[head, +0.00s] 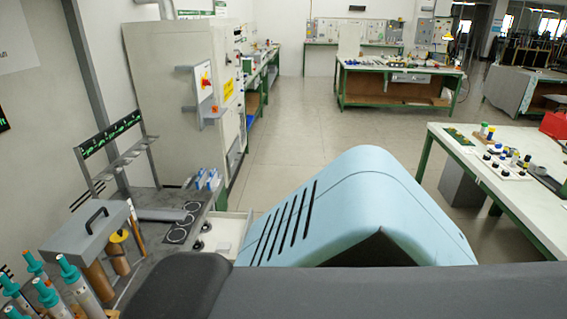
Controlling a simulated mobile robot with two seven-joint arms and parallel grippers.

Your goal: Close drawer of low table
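The low table (150,236) with a dark top stands at the lower left against the wall. A pale drawer (232,228) sticks out from its right side and appears open. A small dark round object seems to lie at the drawer's left part. The drawer's near and right parts are hidden behind light blue and dark grey parts of my own body. Neither of my grippers is in view, so I cannot see where they are relative to the drawer.
On the low table are a grey box with a handle (86,230), several teal-capped rods (77,280) and dark rings (178,236). A tall beige cabinet (170,90) stands behind. A white-topped workbench (500,185) is at right. Open floor (300,150) lies between.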

